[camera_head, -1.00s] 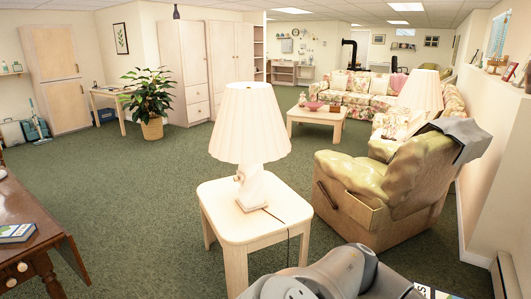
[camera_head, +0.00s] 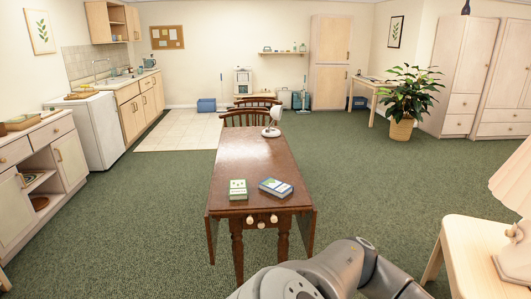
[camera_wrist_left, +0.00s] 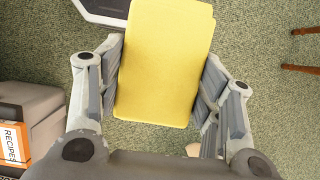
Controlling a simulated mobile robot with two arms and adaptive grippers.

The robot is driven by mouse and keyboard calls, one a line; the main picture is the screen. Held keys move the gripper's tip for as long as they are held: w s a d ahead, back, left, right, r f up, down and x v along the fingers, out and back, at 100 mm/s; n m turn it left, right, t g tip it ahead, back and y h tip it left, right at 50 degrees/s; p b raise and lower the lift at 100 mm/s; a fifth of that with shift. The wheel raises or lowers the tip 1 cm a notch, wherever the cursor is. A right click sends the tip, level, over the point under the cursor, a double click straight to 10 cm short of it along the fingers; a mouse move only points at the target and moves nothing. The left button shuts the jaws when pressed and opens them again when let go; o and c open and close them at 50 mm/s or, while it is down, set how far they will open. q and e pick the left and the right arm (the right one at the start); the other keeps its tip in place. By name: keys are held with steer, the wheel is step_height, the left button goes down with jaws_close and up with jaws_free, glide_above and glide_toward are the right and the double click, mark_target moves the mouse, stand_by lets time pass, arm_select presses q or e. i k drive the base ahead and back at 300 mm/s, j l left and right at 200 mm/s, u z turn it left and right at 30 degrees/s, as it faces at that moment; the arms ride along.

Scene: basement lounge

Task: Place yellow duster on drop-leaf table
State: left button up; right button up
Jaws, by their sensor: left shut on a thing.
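The yellow duster (camera_wrist_left: 165,62) fills the middle of the left wrist view as a flat rectangular block. My left gripper (camera_wrist_left: 163,85) is shut on it, one finger on each side, above the green carpet. In the head view the drop-leaf table (camera_head: 245,160) stands ahead, dark brown, with its side leaves hanging down. The duster and both grippers are outside the head view; only a grey arm link of mine shows at the bottom.
A light side table (camera_head: 475,255) is at right. Carpet is clear on both sides of the drop-leaf table.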

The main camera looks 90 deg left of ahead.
mark_target(274, 170)
steer(key=k+j+u, duration=0.1)
steer(key=j+u, duration=0.35)
steer(key=j, duration=0.2)
steer(key=j+u, duration=0.5)
steer(key=j, duration=0.15)
steer(key=i+j+u, duration=0.15)
steer(key=j+u, duration=0.3)
steer(key=j, duration=0.2)
